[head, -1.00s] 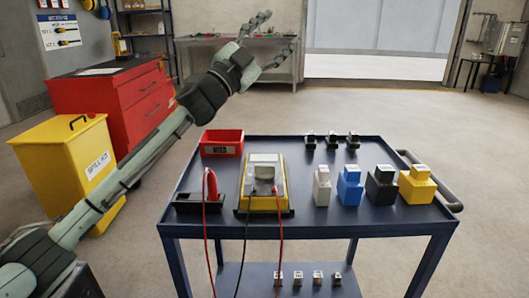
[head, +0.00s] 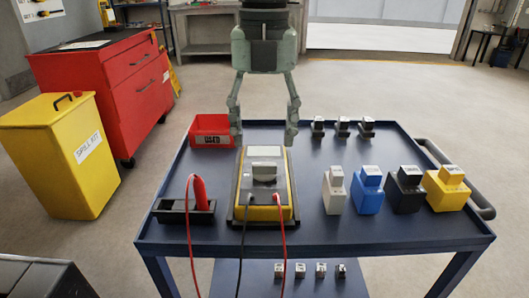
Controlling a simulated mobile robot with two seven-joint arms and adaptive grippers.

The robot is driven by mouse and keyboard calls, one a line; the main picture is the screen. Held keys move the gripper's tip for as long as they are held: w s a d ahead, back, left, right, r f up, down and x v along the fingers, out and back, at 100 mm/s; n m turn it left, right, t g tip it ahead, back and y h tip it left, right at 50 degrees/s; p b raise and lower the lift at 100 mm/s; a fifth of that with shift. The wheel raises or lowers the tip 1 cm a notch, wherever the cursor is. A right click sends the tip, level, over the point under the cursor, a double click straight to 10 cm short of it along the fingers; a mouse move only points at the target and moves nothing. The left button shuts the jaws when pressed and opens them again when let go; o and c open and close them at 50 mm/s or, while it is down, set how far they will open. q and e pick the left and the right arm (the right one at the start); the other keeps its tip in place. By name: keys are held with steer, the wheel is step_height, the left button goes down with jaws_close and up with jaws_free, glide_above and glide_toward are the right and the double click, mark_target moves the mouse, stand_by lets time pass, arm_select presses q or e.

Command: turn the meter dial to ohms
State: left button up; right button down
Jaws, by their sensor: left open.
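The yellow meter (head: 264,212) lies on the blue cart top (head: 310,232), with a pale screen at its far end. Its grey dial (head: 264,172) sits in the middle of its face; its markings are too small to read. A black lead and a red lead run from its near end over the cart edge. My left gripper (head: 264,134) is open and points down above the far end of the meter, its fingers spread to either side and apart from the dial. My right gripper is not in view.
A red probe (head: 200,193) stands in a black holder (head: 173,212) left of the meter. A red bin (head: 212,139) is behind it. White, blue, black and yellow blocks (head: 444,196) stand at right, with small parts (head: 342,130) behind.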

mark_target(264, 163)
arm_select(q)
steer(key=shift+f, duration=2.65)
steer(key=c, duration=1.2)
